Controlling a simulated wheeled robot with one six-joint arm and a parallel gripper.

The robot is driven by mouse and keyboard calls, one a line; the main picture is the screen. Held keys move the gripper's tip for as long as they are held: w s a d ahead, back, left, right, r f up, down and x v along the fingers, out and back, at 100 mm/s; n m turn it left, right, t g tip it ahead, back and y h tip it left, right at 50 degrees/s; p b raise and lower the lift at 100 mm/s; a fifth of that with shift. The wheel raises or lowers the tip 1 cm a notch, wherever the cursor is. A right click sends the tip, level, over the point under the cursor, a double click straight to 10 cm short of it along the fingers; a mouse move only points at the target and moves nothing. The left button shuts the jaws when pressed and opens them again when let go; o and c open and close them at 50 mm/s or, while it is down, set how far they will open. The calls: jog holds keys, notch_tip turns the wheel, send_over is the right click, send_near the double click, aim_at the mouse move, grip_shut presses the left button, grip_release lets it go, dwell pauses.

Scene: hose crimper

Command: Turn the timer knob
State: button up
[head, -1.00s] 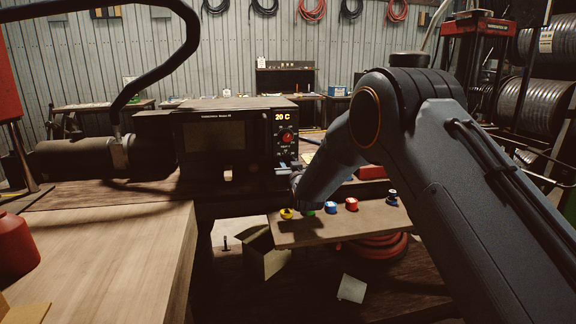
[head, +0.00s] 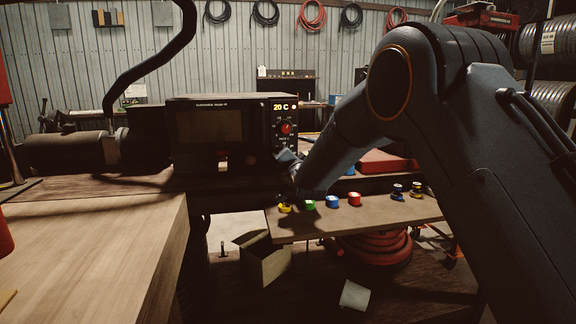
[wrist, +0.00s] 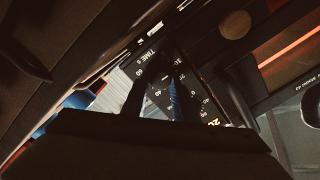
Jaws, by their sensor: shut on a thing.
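The oven-like control unit (head: 222,130) stands on the bench with a dark window and a panel at its right. The panel has a lit "20 C" readout (head: 281,107) and a red knob (head: 286,128) below it. In the wrist view a dial marked "TIME" (wrist: 152,57) with numbers around it lies at the fingertips. My gripper (wrist: 163,75) is shut on the timer knob there, its dark fingers covering most of it. In the head view my gripper (head: 287,160) is at the lower part of the panel, and the timer knob is hidden behind it.
A wooden shelf (head: 380,213) below holds several small coloured fittings. An open cardboard box (head: 264,262) and a white container (head: 354,295) lie below. A wooden bench top (head: 90,245) fills the left.

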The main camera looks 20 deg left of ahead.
jog(key=m+b, duration=0.2)
jog(key=m, duration=0.1)
jog(key=m+b, duration=0.1)
jog(key=b, duration=0.1)
jog(key=shift+f+m, duration=0.25)
jog(key=shift+m, duration=0.05)
jog(key=m+b, duration=0.3)
jog(key=shift+m+b, duration=0.4)
jog(key=shift+r, duration=0.1)
jog(key=o, duration=1)
jog(key=shift+s, duration=0.1)
jog(key=shift+v, duration=3.85)
